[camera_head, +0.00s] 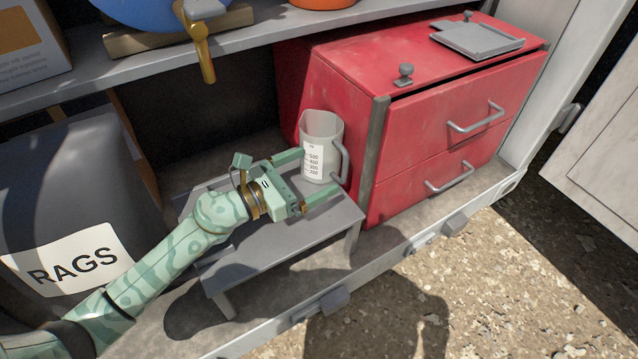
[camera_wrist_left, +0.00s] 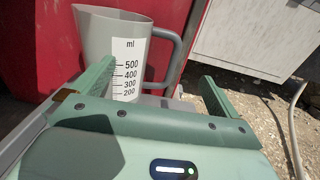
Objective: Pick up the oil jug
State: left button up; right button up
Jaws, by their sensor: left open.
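The oil jug (camera_head: 319,141) is a grey measuring jug with a white scale label and a handle on its right side. It stands upright on a small grey step (camera_head: 285,238), close to the red cabinet. My left gripper (camera_head: 321,176) is open, its fingers pointing at the jug, one finger at the jug's left and the other low at its right near the handle. My right gripper is not in view.
The red drawer cabinet (camera_head: 414,130) stands right behind the jug. A dark bin labelled RAGS (camera_head: 75,190) is at the left. A shelf (camera_head: 165,57) with a blue container (camera_head: 150,12) and a brass tap (camera_head: 203,48) hangs above. Gravelly ground is at the lower right.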

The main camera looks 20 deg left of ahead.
aim_at(325, 174)
pick_arm(q)
jog(key=shift+w+d+r, duration=0.2)
jog(key=shift+d, duration=0.05)
jog(key=shift+w, duration=0.1)
jog(key=c, duration=1.4)
jog(key=shift+d+f, duration=0.1)
jog(key=shift+d, duration=0.3)
grip_shut()
jog(key=shift+w+d+f, duration=0.1)
jog(key=shift+w+d, duration=0.05)
jog(key=shift+d, duration=0.35)
jog(key=shift+w+d+f, duration=0.1)
jog(key=shift+w+d, duration=0.05)
jog(key=shift+d, duration=0.3)
jog(key=o, duration=1.4)
grip_release()
jog(key=shift+a, duration=0.55)
jog(key=shift+s+a, duration=0.1)
